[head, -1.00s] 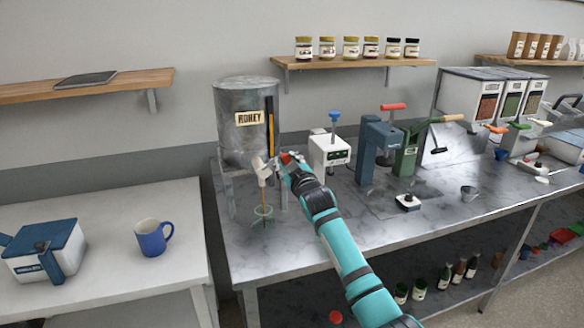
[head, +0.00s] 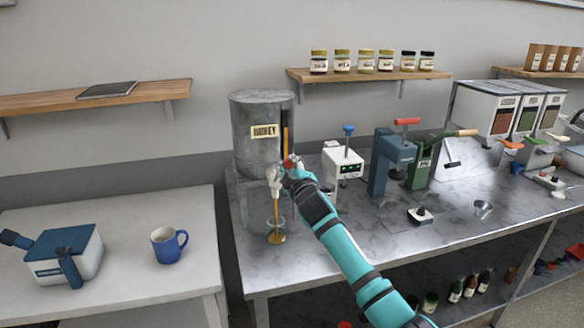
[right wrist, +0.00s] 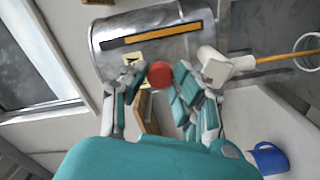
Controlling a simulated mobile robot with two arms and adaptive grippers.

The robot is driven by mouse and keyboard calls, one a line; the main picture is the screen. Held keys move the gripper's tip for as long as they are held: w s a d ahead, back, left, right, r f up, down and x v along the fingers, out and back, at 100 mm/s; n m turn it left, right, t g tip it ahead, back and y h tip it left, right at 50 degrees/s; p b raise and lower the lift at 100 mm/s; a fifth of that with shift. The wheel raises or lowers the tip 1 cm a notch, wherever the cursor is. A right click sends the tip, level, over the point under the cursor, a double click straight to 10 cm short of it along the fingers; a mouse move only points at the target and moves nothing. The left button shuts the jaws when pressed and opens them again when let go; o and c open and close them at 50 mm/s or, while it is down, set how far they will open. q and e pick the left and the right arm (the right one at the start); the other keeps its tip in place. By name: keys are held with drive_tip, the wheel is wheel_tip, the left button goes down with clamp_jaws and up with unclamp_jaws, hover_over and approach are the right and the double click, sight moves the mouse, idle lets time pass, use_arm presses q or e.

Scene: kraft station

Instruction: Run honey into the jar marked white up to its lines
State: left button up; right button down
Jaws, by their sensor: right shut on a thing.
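The grey metal honey tank (head: 262,115), with a HONEY label, stands at the left end of the marble-topped counter. A thin amber stream (head: 279,210) runs from its pale spout (head: 273,178) into a clear glass jar (head: 269,224) below. Amber honey shows low in the jar; its marks cannot be read. My right gripper (head: 290,165) is at the tap, shut on the red knob (right wrist: 161,75), which sits between its fingers in the right wrist view. That view also shows the spout (right wrist: 222,68), stream (right wrist: 283,57) and jar rim (right wrist: 300,43). My left gripper is out of view.
A white machine (head: 342,162), a blue press (head: 390,165) and a green press (head: 425,160) stand right of the tank. A blue mug (head: 168,246) and a blue-and-white box (head: 62,255) are on the left table. Several small jars line the wall shelf (head: 370,76).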

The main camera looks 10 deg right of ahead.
idle(0.3)
drive_tip(key=c, duration=1)
unclamp_jaws()
drive_tip(key=s, duration=1.2)
drive_tip(key=shift+d, duration=0.15)
